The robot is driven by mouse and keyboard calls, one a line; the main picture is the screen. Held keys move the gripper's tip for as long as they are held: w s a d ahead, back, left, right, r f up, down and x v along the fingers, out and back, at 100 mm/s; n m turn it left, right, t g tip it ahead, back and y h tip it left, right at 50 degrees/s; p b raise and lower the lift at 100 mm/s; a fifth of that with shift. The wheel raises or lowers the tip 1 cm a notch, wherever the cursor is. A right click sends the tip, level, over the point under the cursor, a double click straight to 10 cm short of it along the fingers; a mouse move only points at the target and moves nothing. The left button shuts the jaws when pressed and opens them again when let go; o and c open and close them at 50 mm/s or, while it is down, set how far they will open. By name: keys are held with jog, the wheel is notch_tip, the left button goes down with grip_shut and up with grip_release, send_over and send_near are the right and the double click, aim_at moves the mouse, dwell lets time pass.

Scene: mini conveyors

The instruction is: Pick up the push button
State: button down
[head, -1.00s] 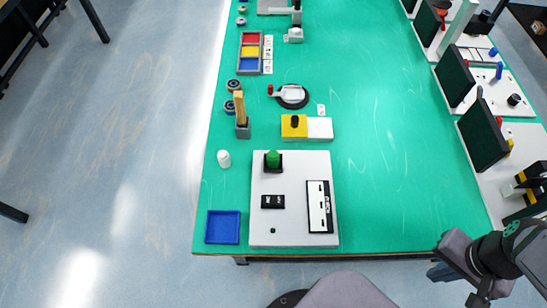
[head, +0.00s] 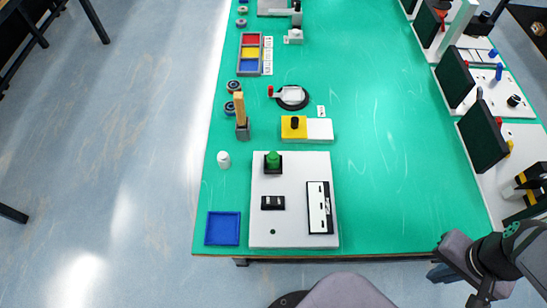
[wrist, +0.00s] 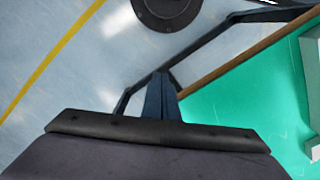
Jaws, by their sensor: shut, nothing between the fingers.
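The push button (head: 273,161) has a green cap on a black base. It stands at the top left of a white panel (head: 290,235) at the near left end of the green table in the head view. My gripper (wrist: 161,80) shows in the wrist view, with its dark fingers together and nothing between them. It is over the floor near the table edge, apart from the push button. The push button is not in the wrist view. My gripper's fingertips are hard to make out in the head view.
A blue tray (head: 223,228) and a small white cylinder (head: 224,160) are left of the panel. A yellow and white block (head: 306,128) with a black knob is behind it. Dark screens (head: 483,135) line the right side. The green table (head: 390,180) is clear in the middle.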

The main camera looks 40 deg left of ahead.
jog(key=c, duration=1.5)
grip_release()
jog(key=shift+o, duration=0.2)
